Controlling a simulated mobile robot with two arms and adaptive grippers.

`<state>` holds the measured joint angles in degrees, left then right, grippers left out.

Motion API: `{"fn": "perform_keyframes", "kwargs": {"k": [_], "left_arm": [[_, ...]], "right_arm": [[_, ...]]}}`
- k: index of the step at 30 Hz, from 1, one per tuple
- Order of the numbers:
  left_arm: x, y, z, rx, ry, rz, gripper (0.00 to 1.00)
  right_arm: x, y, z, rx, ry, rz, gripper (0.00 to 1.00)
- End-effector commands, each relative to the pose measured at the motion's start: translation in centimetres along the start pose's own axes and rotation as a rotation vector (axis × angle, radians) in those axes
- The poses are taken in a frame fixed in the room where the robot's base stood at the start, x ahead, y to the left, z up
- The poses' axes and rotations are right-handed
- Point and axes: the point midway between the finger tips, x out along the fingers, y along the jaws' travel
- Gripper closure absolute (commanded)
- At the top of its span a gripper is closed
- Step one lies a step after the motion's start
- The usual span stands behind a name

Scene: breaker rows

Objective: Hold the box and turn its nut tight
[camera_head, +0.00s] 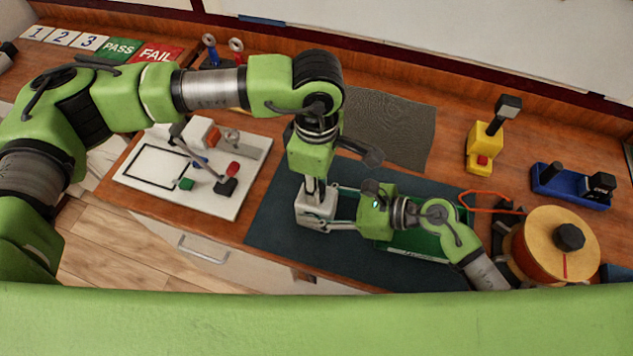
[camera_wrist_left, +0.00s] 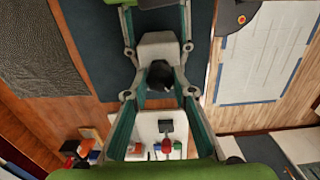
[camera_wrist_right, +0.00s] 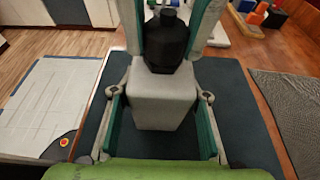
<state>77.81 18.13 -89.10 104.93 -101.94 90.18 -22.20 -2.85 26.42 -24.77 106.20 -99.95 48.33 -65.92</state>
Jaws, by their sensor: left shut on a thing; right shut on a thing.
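The box (camera_head: 309,213) is a light grey block on the dark mat in the middle of the head view. My right gripper (camera_head: 326,208) comes in from the right with its fingers on two opposite sides of the box. In the right wrist view the box (camera_wrist_right: 165,105) sits upright between these fingers, with the black nut (camera_wrist_right: 167,42) on its top. My left gripper (camera_head: 315,186) points down from above, its fingers closed around the nut. The left wrist view shows the nut (camera_wrist_left: 160,76) in front of the box (camera_wrist_left: 160,46). The head view hides the nut.
The dark mat (camera_head: 275,235) is clear at left; a green tray (camera_head: 425,242) lies behind my right arm. A white board (camera_head: 150,190) with coloured knobs stands at left. At right are a yellow block (camera_head: 482,148), a blue fixture (camera_head: 570,187) and a cable spool (camera_head: 555,245).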

Motion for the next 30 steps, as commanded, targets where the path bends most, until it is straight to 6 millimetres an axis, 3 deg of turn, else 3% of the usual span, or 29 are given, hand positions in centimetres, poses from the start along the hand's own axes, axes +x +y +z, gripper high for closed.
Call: {"fn": "perform_keyframes", "kwargs": {"k": [30], "left_arm": [[-0.1, 0.06, 0.02, 0.959, 0.0, 0.002, 0.98]], "right_arm": [[-0.01, 0.0, -0.05, 0.0, 0.001, 0.0, 0.93]]}}
